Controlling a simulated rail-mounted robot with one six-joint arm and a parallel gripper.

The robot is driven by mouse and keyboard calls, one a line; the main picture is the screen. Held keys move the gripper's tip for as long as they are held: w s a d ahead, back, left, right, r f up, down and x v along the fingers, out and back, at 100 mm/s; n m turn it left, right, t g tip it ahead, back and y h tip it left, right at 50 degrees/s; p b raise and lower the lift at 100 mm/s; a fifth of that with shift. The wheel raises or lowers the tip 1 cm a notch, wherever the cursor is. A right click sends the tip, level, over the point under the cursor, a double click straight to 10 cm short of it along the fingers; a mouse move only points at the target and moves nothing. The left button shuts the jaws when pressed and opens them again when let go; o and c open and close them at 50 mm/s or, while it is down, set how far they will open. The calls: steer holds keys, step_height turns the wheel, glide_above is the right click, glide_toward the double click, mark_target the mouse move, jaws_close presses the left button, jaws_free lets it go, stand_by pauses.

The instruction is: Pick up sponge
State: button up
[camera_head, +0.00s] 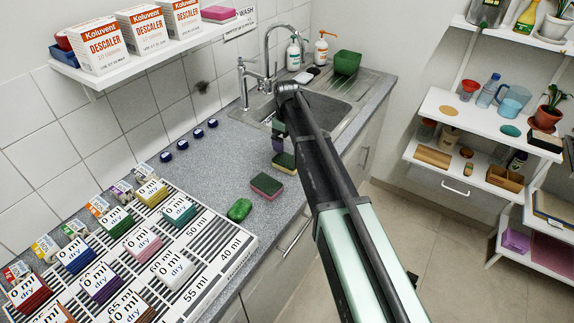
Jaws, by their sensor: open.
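Near the counter's front edge lies a sponge (266,186) with a dark green top and a pink lower side. Behind it lies another sponge (285,162), green over tan, close to my arm. A rounded bright green piece (239,209) lies nearer, beside the tray. My arm reaches in from the lower right, and my gripper (279,132) hangs down at its far end, above the counter by the sink. It is open and partly hidden by my arm. Small green and purple patches show at it; I cannot tell whether they are a thing behind it.
A slatted tray (222,262) with several labelled coloured blocks fills the near counter. The sink (330,106) with its tap (243,82) lies behind my gripper. Descaler boxes (101,44) and a pink block (218,13) stand on the wall shelf. Loaded shelves (470,125) stand right.

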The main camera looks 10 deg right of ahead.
mark_target(287, 160)
steer(key=f+b, duration=0.4)
steer(key=f, duration=0.1)
steer(key=f+b, duration=0.5)
steer(key=shift+s+f, duration=0.2)
steer(key=shift+f, duration=0.05)
steer(key=shift+r, duration=0.25)
steer(key=c, duration=1.1)
steer(key=shift+o, duration=0.2)
step_height(287, 160, up, 20)
steer(key=p, duration=2)
